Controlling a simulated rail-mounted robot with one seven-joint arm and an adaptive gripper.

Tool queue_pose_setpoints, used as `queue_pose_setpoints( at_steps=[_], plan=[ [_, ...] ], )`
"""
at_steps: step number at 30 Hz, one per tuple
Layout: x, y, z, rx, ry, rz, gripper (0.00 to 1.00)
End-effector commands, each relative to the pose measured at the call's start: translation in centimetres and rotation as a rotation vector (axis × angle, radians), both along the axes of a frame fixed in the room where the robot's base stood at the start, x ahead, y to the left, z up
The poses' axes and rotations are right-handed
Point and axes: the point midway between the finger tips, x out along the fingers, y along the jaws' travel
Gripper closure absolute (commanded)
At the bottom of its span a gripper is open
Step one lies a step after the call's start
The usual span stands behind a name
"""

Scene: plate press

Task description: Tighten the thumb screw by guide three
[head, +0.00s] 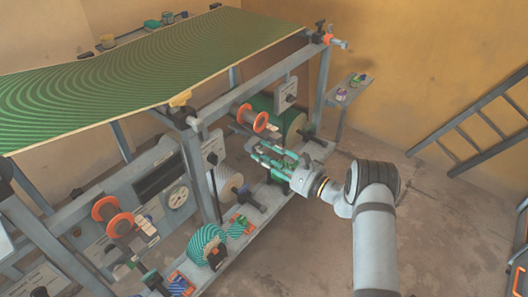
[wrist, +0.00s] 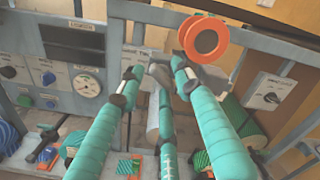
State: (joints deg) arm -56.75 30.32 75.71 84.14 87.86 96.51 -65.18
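My gripper (head: 270,158) has long teal fingers and reaches in front of the press frame. In the wrist view its fingers (wrist: 156,72) are spread apart, with a third finger between and below the outer two. Pale grey parts of the press show between and behind the fingertips; I cannot tell whether any finger touches them. No thumb screw can be picked out for certain, and no label for guide three can be read. An orange ring on a shaft (head: 260,121) is above and behind the gripper; an orange ring also shows just right of the fingertips in the wrist view (wrist: 207,38).
A green patterned sheet (head: 150,75) lies across the top of the press. A dial gauge (head: 177,196) and knobs are on the left panel. A teal striped roll (head: 207,243) stands on the lower shelf. A ladder (head: 480,125) leans at the right. Floor right of the press is clear.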

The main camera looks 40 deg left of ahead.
Motion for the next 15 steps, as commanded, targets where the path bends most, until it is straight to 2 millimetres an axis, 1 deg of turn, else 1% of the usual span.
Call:
queue_pose_setpoints(
  at_steps=[3, 11, 15],
  plan=[
    [0.00, 0.65, 0.07, 0.001, 0.001, 0.000, 0.66],
    [0.01, 0.77, 0.01, 0.000, 0.001, 0.000, 0.66],
    [0.01, 0.76, 0.02, 0.000, 0.001, 0.000, 0.74]
  ],
)
